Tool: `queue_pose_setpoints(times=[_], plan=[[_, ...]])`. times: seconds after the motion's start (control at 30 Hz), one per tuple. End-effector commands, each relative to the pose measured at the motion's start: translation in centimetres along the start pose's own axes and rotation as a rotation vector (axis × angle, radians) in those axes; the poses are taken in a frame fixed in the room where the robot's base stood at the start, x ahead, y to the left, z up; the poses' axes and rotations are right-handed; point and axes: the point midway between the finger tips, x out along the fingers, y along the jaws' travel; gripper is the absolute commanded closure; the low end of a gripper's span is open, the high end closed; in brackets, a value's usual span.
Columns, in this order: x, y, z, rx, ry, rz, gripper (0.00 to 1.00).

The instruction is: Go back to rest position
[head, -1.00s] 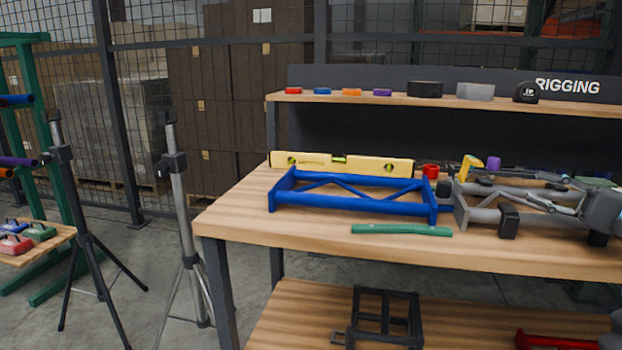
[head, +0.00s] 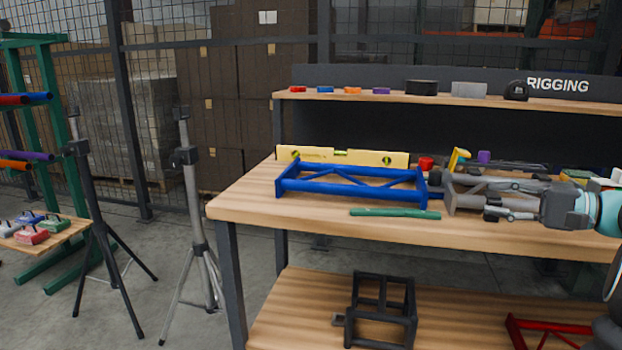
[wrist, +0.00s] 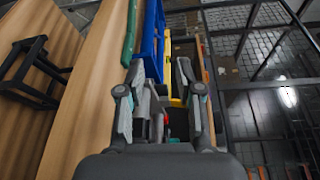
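Beyond the fingertips the blue truss frame (wrist: 148,40) and the yellow level (wrist: 175,95) show. I cannot tell whether the fingers touch the frame.
A shelf (head: 450,98) runs behind. A black frame (head: 382,312) lies below. Tripods (head: 190,190) stand left; floor between is clear.

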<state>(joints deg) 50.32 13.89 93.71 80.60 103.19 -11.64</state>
Motion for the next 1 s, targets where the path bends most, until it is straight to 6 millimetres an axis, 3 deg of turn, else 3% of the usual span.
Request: queue_pose_setpoints(times=[0.27, 0.4, 0.5, 0.67, 0.8, 1.0], plan=[[7.6, 3.5, 6.8, 0.011, -0.038, 0.291, 0.65], [10.8, 7.2, 12.2, -0.033, -0.051, 0.513, 0.65], [11.9, 9.9, 15.9, -0.092, -0.053, 0.665, 0.65], [11.8, 14.2, 21.0, -0.240, -0.046, 0.888, 0.65], [10.6, 17.5, 24.4, -0.415, -0.031, 1.050, 0.65], [8.3, 20.9, 27.1, -0.703, -0.001, 1.207, 0.65]])
